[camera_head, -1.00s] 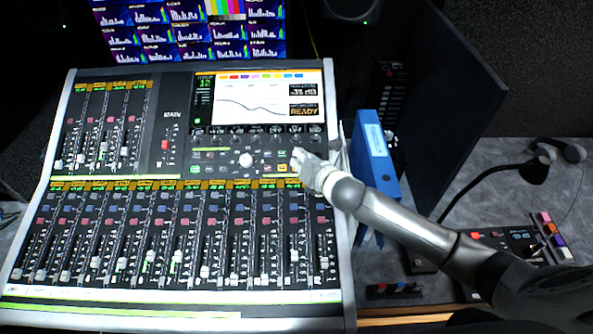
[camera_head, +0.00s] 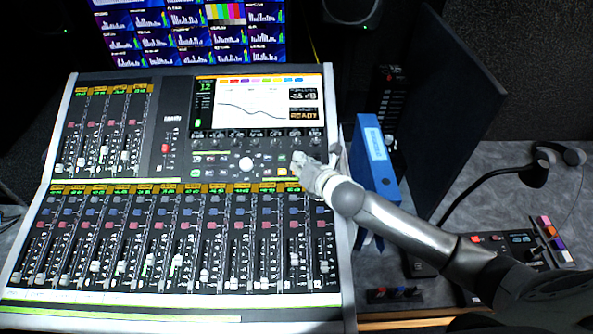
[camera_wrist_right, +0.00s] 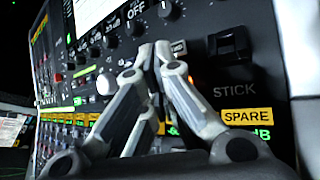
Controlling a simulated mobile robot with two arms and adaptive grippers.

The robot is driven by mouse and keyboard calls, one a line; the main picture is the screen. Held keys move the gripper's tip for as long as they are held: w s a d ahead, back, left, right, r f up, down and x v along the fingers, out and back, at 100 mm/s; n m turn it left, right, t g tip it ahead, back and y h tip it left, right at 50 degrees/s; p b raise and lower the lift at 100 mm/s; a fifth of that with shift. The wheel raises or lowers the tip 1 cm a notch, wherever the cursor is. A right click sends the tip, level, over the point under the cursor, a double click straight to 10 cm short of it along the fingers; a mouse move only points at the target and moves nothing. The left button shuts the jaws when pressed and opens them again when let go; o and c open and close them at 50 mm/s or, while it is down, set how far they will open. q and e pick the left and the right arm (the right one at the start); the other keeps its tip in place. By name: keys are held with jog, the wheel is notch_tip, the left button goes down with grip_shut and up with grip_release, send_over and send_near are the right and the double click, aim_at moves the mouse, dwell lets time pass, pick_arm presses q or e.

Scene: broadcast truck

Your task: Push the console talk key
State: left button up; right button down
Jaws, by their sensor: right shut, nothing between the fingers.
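The audio console (camera_head: 345,270) stands on the desk, with fader strips, a screen (camera_head: 268,102) and a panel of small keys below the screen. My right gripper (camera_head: 296,160) is shut and empty, over the right end of that key panel. In the right wrist view its fingertips (camera_wrist_right: 156,50) meet close to the panel, near a row of knobs and a lit orange spot. Whether they touch a key cannot be told. My left gripper is not in view.
A blue binder (camera_head: 374,150) stands upright just right of the console, close to my right forearm. A dark upright panel (camera_head: 450,110) is behind it. A small control box with coloured keys (camera_head: 515,240) and a headset (camera_head: 560,153) lie on the desk at right.

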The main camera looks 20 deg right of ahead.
jog(key=shift+f, duration=0.15)
jog(key=shift+w+f, duration=0.2)
jog(key=shift+f, duration=0.1)
jog(key=shift+w+d+f, duration=0.1)
jog(key=shift+w+f, duration=0.05)
jog(key=shift+f, duration=0.25)
dwell(0.9)
jog(key=shift+s+r+p, duration=0.4)
jog(key=shift+r+p, duration=0.45)
jog(key=shift+s+r+p, duration=0.1)
jog(key=shift+r+p, duration=0.55)
jog(key=shift+p, duration=0.05)
jog(key=r+p, duration=0.1)
jog(key=s+r+p, duration=0.1)
jog(key=p, duration=0.1)
jog(key=s+r+p, duration=0.1)
jog(key=r, duration=0.1)
jog(key=shift+a+r+p, duration=0.1)
jog(key=shift+a+p, duration=0.3)
